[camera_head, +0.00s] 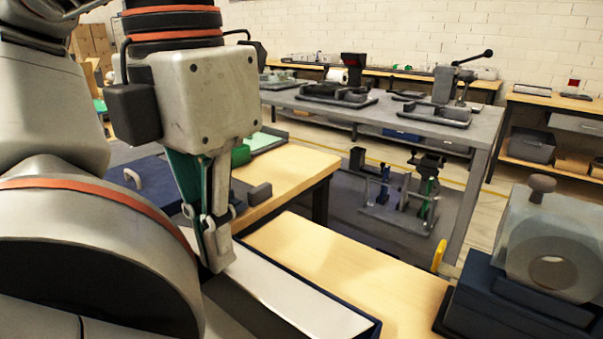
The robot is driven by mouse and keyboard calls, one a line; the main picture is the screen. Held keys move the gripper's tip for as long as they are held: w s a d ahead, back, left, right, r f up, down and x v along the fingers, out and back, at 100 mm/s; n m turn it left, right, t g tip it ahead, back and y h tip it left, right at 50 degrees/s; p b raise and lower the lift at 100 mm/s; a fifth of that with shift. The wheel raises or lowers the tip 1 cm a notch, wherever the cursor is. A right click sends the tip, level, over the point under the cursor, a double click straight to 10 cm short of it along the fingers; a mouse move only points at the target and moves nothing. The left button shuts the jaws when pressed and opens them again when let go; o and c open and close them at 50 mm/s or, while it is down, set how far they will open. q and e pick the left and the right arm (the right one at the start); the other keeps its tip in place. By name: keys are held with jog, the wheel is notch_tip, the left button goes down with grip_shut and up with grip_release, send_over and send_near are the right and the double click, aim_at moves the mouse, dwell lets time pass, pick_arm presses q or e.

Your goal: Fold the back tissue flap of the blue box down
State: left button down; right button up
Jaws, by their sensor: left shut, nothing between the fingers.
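The blue box (246,308) stands on a wooden table at the bottom centre, its dark blue walls partly cut off by the lower edge and covered by my arm. A white tissue flap (300,296) shows as a long pale strip along the box's far side. I cannot tell how far it is folded. My left gripper (217,262) points down with its fingers shut and empty, at the left end of the white strip. Whether its tips touch the tissue is unclear. My left arm hides much of the box's left part. My right gripper is not in view.
The wooden tabletop (345,262) beyond the box is mostly clear. A grey-and-blue machine (540,255) stands at the right, with a yellow piece (438,256) near it. A small dark block (260,193) lies on another wooden table behind. A grey workbench (400,115) stands farther back.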

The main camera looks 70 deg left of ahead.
pick_arm(q)
jog(key=shift+w+f+g, duration=0.3)
jog(key=shift+w+f, duration=0.05)
jog(key=shift+f, duration=0.5)
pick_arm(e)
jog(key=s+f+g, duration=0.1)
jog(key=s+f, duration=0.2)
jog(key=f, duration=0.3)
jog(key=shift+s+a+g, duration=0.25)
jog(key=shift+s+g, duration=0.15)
pick_arm(q)
notch_tip(320, 180, up, 8)
jog(key=p, duration=0.4)
jog(key=shift+w+r+p, duration=0.15)
jog(key=shift+w+p, duration=0.05)
jog(key=shift+p, duration=0.2)
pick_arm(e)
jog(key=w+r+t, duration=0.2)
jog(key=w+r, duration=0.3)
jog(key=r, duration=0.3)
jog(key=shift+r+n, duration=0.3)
pick_arm(q)
jog(key=shift+w+r, duration=0.1)
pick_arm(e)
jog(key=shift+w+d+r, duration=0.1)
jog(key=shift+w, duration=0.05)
